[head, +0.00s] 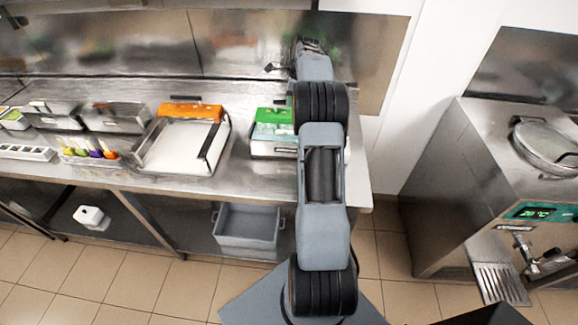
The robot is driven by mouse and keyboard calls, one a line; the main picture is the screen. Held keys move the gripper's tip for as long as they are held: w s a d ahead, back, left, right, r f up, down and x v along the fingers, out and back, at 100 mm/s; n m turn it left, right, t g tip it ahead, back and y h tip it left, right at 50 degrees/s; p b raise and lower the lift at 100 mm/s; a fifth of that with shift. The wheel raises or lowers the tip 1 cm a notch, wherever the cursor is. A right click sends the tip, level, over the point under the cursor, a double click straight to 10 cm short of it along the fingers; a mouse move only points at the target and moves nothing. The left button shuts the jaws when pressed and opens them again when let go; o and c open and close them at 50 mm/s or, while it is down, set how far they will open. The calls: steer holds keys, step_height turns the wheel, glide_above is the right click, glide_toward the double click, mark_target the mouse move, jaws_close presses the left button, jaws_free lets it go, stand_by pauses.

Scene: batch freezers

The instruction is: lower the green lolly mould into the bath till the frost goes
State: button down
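The green lolly mould (270,131) is at the right part of the steel counter, partly hidden behind my arm. A pale, box-like steel container (268,150) shows just below the green; I cannot tell whether this is the bath or how deep the mould sits in it. Frost on the mould cannot be made out. My gripper (310,46) is at the far end of my arm, near the back wall, beyond the mould in the picture. It is small and blurred, and its fingers cannot be read.
An orange mould (192,113) stands behind a white-surfaced tray (180,147) with a dark bar. Coloured-handled items (88,150) and steel pans (115,117) are to the left. A grey crate (247,228) sits below. A machine with a green display (537,212) stands right, across a floor gap.

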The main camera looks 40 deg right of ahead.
steer(key=b, duration=0.2)
glide_above(291, 127)
steer(key=w+d, duration=0.2)
steer(key=shift+s+f, duration=0.15)
steer(key=shift+f, duration=2.3)
stand_by(5.0)
